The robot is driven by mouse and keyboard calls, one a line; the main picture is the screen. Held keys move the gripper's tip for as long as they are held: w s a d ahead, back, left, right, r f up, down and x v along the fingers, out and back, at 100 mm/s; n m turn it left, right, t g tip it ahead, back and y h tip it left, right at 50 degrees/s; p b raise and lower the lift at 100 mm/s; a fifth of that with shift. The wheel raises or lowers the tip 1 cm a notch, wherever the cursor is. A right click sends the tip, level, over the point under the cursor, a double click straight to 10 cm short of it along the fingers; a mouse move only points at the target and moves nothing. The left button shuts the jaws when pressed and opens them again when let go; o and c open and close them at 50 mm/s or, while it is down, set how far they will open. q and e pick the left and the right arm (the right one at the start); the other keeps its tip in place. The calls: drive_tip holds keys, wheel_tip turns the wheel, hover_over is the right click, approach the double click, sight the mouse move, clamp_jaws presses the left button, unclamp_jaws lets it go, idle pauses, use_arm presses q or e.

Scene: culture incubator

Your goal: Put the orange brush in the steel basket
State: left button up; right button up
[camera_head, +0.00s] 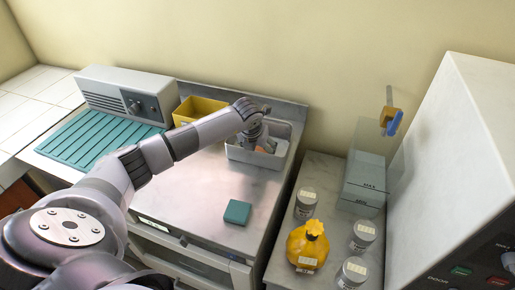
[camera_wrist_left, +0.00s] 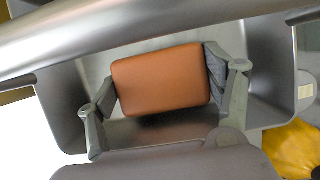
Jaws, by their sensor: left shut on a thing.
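The steel basket (camera_head: 246,157) stands at the back right of the steel worktop. My left gripper (camera_head: 262,142) reaches down into it from above. In the left wrist view the gripper (camera_wrist_left: 161,98) has a finger on each side of the orange brush (camera_wrist_left: 162,78) and is shut on it. The brush shows there as an orange block with rounded corners, inside the outline of the basket (camera_wrist_left: 62,105). Whether the brush touches the basket floor I cannot tell. In the head view the arm hides most of the brush. My right gripper is not in view.
A yellow bin (camera_head: 199,108) stands left of the basket, near a grey device (camera_head: 126,94) and a teal ribbed mat (camera_head: 95,139). A teal block (camera_head: 237,212) lies at the worktop's front.

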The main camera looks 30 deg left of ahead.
use_arm(q)
drive_tip(key=o, duration=1.1)
drive_tip(key=shift+f, duration=0.1)
drive_tip(key=shift+r+p, duration=0.3)
drive_tip(key=shift+p, duration=0.05)
drive_tip(key=shift+s+r, duration=0.15)
drive_tip(key=shift+r, duration=0.15)
drive_tip(key=b+v, duration=0.2)
drive_tip(key=v, duration=0.9)
drive_tip(key=shift+r, duration=0.1)
drive_tip(key=shift+s, duration=0.1)
